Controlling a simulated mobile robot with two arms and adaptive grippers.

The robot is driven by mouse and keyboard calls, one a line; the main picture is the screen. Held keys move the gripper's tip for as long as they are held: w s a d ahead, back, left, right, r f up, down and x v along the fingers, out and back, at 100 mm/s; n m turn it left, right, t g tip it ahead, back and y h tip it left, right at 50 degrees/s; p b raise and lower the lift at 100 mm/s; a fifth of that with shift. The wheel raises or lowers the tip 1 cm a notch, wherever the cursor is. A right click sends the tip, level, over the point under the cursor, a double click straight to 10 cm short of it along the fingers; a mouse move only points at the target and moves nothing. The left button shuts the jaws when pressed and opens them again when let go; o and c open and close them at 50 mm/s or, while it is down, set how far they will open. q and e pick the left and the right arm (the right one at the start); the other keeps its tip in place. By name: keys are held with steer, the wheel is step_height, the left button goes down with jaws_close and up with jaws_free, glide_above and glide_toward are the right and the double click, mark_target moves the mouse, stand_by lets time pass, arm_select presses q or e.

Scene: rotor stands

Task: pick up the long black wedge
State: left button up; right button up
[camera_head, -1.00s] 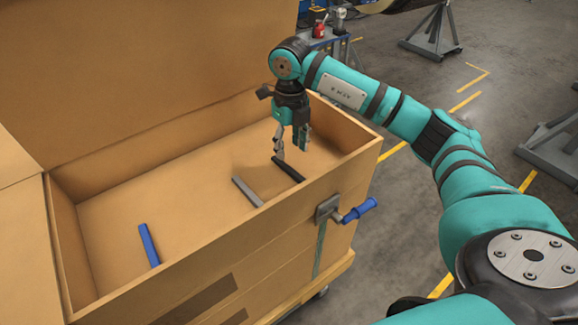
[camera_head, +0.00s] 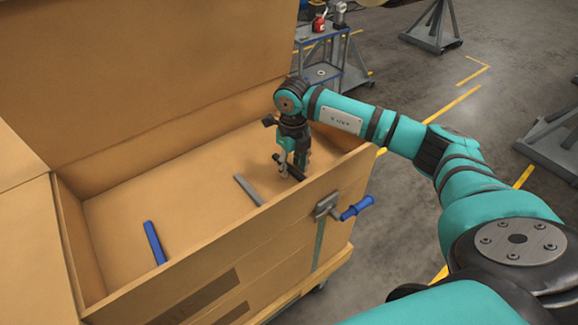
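The long black wedge (camera_head: 295,173) lies in the right part of the open wooden crate, near its front wall. My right gripper (camera_head: 292,167) points down at it from above. Its fingers look apart, one on the near left and one on the far right, with the wedge's middle between them and partly hidden. I cannot tell whether either finger touches the wedge. My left gripper is not in view.
A grey wedge (camera_head: 248,190) lies left of the black one, and a blue wedge (camera_head: 154,243) lies farther left. The crate's front wall (camera_head: 215,252) runs close to the wedges. The crate floor behind is clear.

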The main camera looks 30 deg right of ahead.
jaws_close()
